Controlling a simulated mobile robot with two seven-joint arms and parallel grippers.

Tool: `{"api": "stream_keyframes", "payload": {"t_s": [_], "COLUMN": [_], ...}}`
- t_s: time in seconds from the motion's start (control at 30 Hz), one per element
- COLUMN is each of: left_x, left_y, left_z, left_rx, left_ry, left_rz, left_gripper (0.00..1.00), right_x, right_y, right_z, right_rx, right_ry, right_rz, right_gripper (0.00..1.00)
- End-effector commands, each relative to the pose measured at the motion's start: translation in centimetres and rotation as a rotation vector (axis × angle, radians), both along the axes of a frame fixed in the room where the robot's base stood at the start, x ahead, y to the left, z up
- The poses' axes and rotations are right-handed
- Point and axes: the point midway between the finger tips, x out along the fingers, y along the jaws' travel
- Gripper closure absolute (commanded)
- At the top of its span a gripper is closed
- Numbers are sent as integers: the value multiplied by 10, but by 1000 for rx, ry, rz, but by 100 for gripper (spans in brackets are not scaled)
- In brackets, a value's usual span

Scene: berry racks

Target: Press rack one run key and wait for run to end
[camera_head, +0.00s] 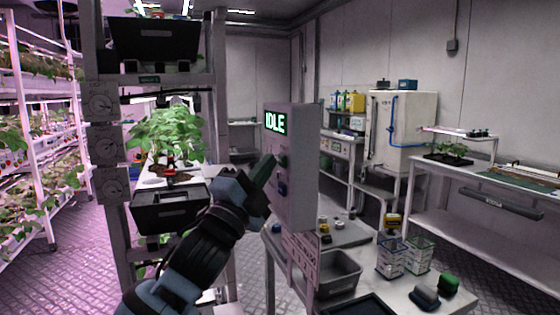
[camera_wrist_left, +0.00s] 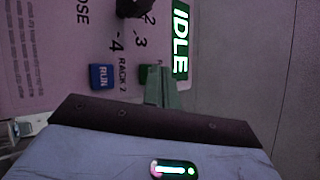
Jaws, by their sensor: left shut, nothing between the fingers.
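A pale control box (camera_head: 292,200) stands upright in the middle of the head view, with a lit green display (camera_head: 275,122) reading IDLE. On its face are a green key (camera_head: 282,160) and a blue key (camera_head: 281,188) below it. In the left wrist view the blue key (camera_wrist_left: 102,77) is marked RUN, and the green key (camera_wrist_left: 146,73) is partly hidden by my fingers. My left gripper (camera_head: 267,164) is shut and empty, its tips close to the panel by the green key. I cannot tell whether they touch. My right gripper is not in view.
A black dial knob (camera_wrist_left: 130,8) is beside the keys. A rack post with round gauges (camera_head: 104,102) and black trays (camera_head: 168,212) stands left. The right floor aisle is partly open.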

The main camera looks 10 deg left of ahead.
Motion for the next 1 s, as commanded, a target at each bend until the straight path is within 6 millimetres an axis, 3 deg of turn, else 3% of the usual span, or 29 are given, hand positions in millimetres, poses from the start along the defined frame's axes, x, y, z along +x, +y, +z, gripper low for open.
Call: {"api": "stream_keyframes", "payload": {"t_s": [1.0], "left_x": [5], "left_y": [-8], "left_z": [0], "left_rx": [0], "left_ry": [0], "left_rz": [-1], "left_gripper": [100], "right_x": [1], "right_y": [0], "right_z": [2], "right_rx": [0], "right_ry": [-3], "right_rz": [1], "right_gripper": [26]}}
